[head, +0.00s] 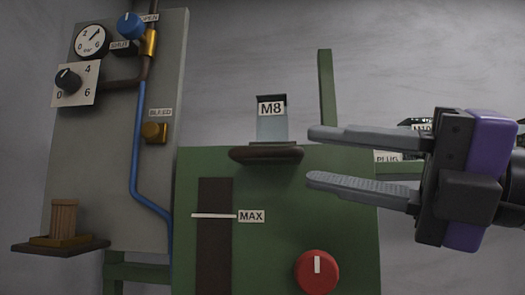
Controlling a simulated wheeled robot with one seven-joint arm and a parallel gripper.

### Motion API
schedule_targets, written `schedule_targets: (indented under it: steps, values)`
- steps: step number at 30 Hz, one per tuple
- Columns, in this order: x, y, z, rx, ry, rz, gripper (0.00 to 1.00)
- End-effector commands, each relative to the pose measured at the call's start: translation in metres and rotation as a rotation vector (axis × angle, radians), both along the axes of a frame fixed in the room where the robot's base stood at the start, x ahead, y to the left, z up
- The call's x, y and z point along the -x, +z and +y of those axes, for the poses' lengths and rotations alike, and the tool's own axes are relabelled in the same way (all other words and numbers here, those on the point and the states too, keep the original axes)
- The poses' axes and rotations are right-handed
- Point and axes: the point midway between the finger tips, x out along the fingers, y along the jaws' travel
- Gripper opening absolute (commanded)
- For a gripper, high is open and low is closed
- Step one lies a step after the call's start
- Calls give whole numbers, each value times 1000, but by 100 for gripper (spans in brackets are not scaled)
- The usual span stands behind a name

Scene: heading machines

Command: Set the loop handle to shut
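A blue round handle (131,26) sits on a brass valve body (150,43) at the top of the grey panel, upper left in the head view. An OPEN label (150,18) is at its upper right and a SHUT label (120,45) below it to the left. A short white mark shows on its face, seeming to point up; its exact setting is too small to tell. No open loop shape is clear. My gripper (309,156) is open and empty at the right, fingers pointing left, far from the blue handle.
The grey panel (100,180) also holds a gauge (90,40), a black dial (67,79), a brass BLEED knob (154,132) and a blue pipe (136,135). A green machine (285,215) with a red knob (317,272) stands in the middle.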

Motion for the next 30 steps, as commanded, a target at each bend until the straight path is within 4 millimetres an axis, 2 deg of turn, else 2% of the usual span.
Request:
schedule_targets:
  steps: [7, 15, 21, 30]
  values:
    - [-4, 1, 10, 39, -18, -62, 34]
    - [-19, 11, 47, 37, -15, -61, 34]
    - [-28, 14, 66, 35, -18, -60, 34]
    - [-30, 14, 71, 34, -18, -60, 34]
